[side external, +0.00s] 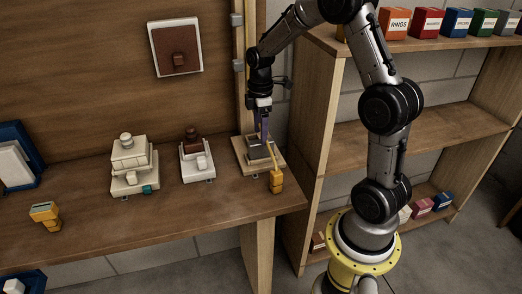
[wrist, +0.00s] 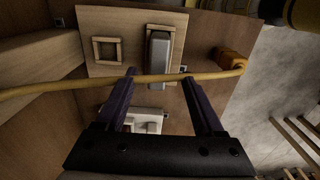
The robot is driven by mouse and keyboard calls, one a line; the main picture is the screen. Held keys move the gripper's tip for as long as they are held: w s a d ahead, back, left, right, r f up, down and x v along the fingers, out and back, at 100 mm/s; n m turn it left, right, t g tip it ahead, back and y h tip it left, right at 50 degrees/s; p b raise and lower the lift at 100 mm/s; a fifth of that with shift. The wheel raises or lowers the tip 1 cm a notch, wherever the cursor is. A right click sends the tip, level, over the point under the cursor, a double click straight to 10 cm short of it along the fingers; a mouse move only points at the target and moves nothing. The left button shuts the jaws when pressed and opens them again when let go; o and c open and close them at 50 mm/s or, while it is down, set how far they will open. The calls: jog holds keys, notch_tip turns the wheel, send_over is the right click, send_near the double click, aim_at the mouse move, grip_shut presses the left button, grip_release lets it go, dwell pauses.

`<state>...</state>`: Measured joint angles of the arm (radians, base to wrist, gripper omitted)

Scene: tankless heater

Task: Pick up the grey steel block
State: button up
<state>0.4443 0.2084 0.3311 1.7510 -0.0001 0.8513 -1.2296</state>
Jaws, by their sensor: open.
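The grey steel block (wrist: 159,52) is long and narrow. In the wrist view it sits in a light wooden frame on a pale wooden board (wrist: 205,28). In the side view the board (side external: 240,152) lies at the right end of the bench, and the grey block (side external: 256,150) is partly hidden by my gripper. My gripper (side external: 263,140) points down over the board. In the wrist view my gripper (wrist: 158,75) is open, with its purple fingers on either side of the block's line. I cannot tell how far the tips are above it.
A yellow cord (wrist: 70,84) crosses the wrist view near my fingertips and over the block, leading to an orange plug-like piece (wrist: 232,60). An empty square wooden frame (wrist: 96,51) is beside the block. White devices (side external: 133,165) stand left on the bench. A shelf (side external: 420,135) stands right.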

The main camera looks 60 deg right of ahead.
aim_at(261, 150)
jog(key=shift+d+f, duration=0.15)
jog(key=shift+f, duration=2.5)
grip_shut()
